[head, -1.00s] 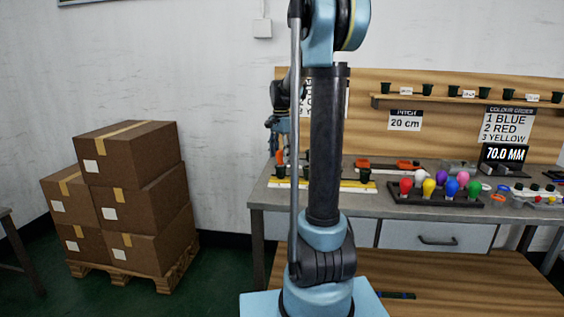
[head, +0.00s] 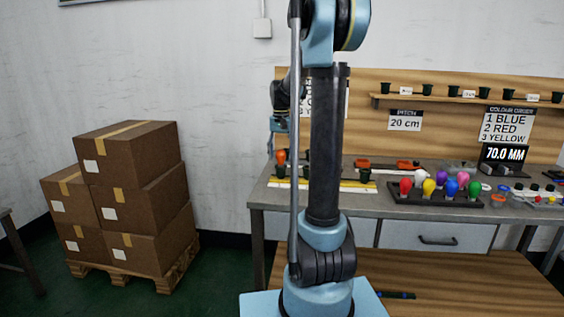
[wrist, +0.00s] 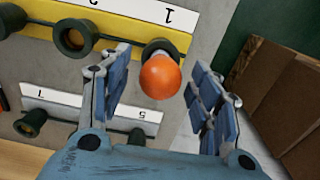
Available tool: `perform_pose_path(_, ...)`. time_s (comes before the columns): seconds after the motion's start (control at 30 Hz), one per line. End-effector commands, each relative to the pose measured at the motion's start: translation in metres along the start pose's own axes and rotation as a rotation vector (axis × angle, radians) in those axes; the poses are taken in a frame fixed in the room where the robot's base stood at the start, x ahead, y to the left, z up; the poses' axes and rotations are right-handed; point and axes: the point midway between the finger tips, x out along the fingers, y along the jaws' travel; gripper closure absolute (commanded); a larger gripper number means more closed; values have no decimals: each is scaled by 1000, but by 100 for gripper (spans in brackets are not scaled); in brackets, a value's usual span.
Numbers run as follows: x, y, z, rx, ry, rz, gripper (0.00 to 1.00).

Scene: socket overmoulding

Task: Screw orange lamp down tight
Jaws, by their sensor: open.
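The orange lamp (wrist: 160,77) is a round bulb in a dark green socket (wrist: 161,47) at the label end marked 1 on the yellow-edged strip (wrist: 118,34). In the head view the orange lamp (head: 281,155) stands upright in its socket at the left end of the bench. My gripper (wrist: 158,65) is open, with one blue-grey finger on each side of the lamp and a visible gap to both. In the head view my gripper is small and partly hidden behind my arm.
An empty socket (wrist: 75,38) is beside the lamp on the strip. More sockets (wrist: 32,123) stand along a second white strip. A rack of coloured lamps (head: 436,199) is farther right on the bench. Stacked boxes (head: 128,165) stand on a pallet to the left.

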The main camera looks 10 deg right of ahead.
Motion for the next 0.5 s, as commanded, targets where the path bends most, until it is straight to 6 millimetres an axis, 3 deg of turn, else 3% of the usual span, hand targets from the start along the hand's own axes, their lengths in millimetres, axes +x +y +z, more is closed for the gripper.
perform_pose_path(0.3,0,0,0,-141,0,0,43)
perform_pose_path(0.5,0,0,0,-329,0,0,43)
